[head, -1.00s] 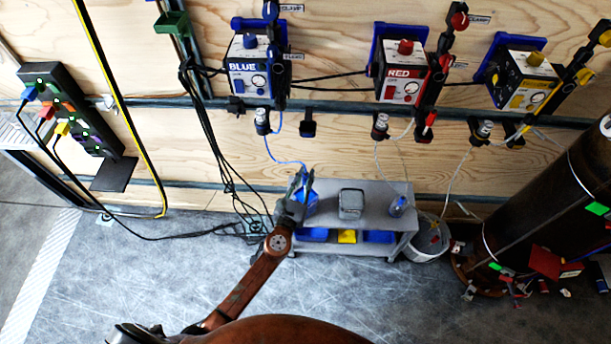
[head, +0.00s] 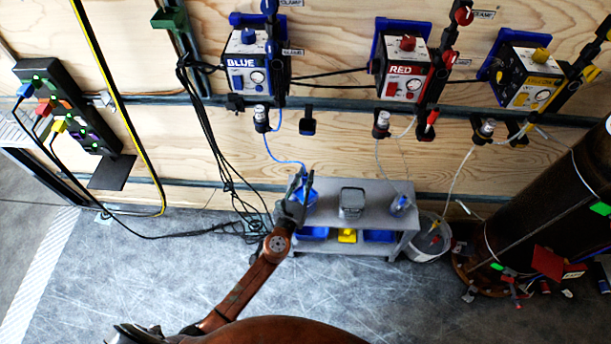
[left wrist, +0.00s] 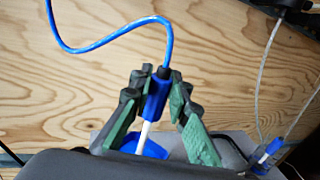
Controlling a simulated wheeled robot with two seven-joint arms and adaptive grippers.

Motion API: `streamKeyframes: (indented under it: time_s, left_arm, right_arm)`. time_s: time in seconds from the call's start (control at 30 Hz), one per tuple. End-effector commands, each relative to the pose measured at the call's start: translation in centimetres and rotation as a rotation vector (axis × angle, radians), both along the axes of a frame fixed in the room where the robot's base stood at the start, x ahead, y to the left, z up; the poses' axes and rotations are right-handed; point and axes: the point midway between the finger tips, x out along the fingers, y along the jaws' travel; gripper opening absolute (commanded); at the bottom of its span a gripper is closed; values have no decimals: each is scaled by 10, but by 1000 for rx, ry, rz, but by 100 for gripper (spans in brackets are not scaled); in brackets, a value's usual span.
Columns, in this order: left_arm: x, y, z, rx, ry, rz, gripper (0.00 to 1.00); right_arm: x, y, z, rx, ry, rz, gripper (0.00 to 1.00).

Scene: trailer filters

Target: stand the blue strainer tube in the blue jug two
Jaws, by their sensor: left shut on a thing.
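My left gripper (head: 298,186) is over the left end of the grey shelf unit. In the left wrist view its green-padded fingers (left wrist: 160,98) are shut on the blue strainer tube (left wrist: 156,94), which stands nearly upright. A blue hose runs up from the tube's black top fitting, and a white stem shows below. The blue jug (head: 310,197) is on the shelf top, partly behind the gripper; its blue top (left wrist: 148,150) shows below the tube. I cannot tell whether the stem's lower end is inside the jug or only above it. My right gripper is out of view.
The shelf unit (head: 375,190) also carries a grey container (head: 352,202) and a clear jug with blue inside (head: 401,204). Blue and yellow bins sit below. A bucket (head: 428,240) and a large dark cylinder (head: 530,200) stand at right. Pump boxes hang above.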

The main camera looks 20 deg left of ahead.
Motion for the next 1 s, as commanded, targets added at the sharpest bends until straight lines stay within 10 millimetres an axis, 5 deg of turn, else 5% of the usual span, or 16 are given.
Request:
streamKeyframes:
  time_s: [0.3,0.33,0.6,1.0]
  left_arm:
    - [0,0,-5,0,-1,0,0]
    - [0,0,-4,0,-1,0,17]
    - [0,0,-4,0,-1,0,36]
    - [-9,0,-5,0,1,0,36]
  right_arm:
    - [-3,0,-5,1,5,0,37]
    - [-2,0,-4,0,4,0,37]
    - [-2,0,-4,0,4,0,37]
    - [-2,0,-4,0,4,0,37]
